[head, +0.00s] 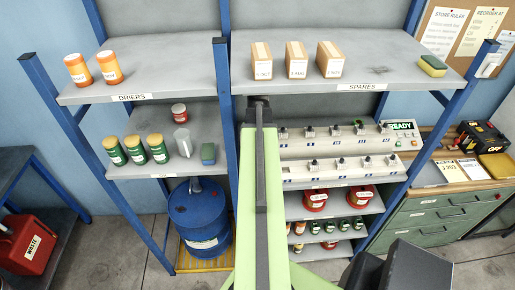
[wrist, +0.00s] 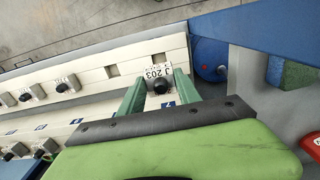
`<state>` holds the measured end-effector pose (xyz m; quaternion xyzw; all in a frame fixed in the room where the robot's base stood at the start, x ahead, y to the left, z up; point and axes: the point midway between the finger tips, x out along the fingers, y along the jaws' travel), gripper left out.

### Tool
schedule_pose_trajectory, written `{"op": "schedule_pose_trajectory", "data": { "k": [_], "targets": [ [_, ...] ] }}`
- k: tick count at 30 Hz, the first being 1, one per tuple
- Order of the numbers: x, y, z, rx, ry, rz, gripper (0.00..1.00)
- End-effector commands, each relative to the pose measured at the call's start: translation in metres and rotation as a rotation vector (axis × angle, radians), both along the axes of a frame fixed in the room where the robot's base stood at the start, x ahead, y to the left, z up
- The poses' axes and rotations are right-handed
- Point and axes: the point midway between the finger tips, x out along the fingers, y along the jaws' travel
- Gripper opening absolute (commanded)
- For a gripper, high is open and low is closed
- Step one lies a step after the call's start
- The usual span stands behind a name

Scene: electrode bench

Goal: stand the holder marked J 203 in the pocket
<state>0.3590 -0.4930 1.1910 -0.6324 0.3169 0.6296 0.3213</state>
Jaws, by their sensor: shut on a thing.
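In the wrist view my gripper (wrist: 159,82) has its two green fingers on either side of the holder marked J 203 (wrist: 157,71), shut on it. The holder's white label and dark round knob show between the fingers. It is over or at the end of a pale rack (wrist: 88,77); I cannot tell whether it is clear of the rack. A square recess (wrist: 112,70) without a holder shows in the same rack, left of the fingers. In the head view my arm hides the gripper and this holder.
In the head view two pale rack tiers (head: 335,170) carry several holders, with a READY sign (head: 401,127) at the right end. A blue shelf post (head: 226,110) stands left of my arm. A card reading J 203 (head: 452,171) lies on the drawer cabinet (head: 440,215).

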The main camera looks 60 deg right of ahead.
Motion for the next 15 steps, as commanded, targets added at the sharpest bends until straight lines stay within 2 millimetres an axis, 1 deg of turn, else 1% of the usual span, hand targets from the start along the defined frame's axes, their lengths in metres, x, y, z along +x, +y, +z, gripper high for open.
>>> {"op": "schedule_pose_trajectory", "data": {
  "k": [5, 15],
  "targets": [
    [-0.002, -0.002, -0.01, 0.0, 0.0, -0.004, 0.0],
    [-0.003, -0.003, -0.051, 0.0, 0.0, -0.006, 0.0]
  ]
}}
